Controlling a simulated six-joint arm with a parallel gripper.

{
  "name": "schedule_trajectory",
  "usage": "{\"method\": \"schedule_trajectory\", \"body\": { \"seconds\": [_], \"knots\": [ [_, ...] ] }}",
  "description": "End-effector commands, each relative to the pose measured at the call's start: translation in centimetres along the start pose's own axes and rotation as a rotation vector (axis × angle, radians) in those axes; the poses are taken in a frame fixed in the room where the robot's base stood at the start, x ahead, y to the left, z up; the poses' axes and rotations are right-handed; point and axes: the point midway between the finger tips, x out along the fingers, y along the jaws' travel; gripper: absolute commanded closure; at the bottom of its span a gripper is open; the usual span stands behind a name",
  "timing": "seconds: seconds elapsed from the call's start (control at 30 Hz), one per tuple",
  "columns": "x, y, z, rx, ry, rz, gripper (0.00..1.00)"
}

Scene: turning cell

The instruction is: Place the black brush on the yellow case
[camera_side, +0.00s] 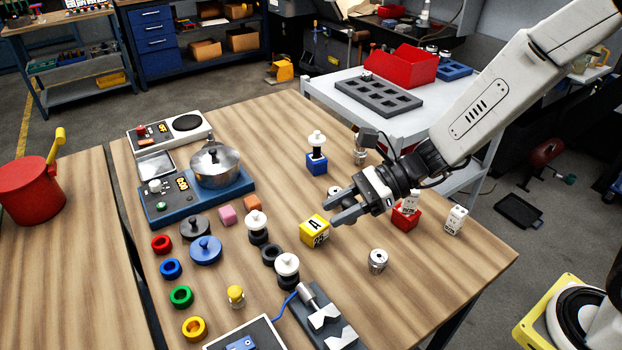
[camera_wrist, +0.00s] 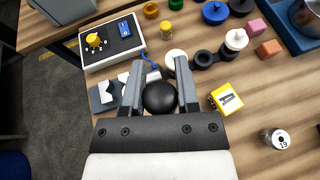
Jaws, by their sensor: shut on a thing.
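My gripper (camera_wrist: 160,88) is shut on a black round-topped thing, which I take as the black brush (camera_wrist: 160,98). Only its rounded dark top shows there. In the side view I cannot make it out behind my fingers.
White-knobbed black pieces (camera_side: 287,268) and a black ring (camera_side: 271,255) stand left of the case. A metal weight (camera_side: 378,261) stands front right, a red block (camera_side: 405,218) right.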

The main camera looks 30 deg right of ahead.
Motion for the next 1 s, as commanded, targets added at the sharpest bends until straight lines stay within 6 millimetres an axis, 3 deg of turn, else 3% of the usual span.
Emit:
{"method": "schedule_trajectory", "body": {
  "seconds": [0.03,0.2,0.4,0.73,1.0],
  "knots": [
    [-1.3,-0.1,-0.1,0.01,-0.001,-0.028,1.0],
    [-4.0,0.2,-0.6,0.035,-0.001,-0.088,1.0],
    [-5.4,0.4,-0.9,0.048,-0.001,-0.117,1.0],
    [-5.0,0.0,-1.1,0.05,0.0,-0.118,1.0],
    [-3.2,-2.3,-1.7,0.05,0.0,-0.116,1.0]
  ]
}}
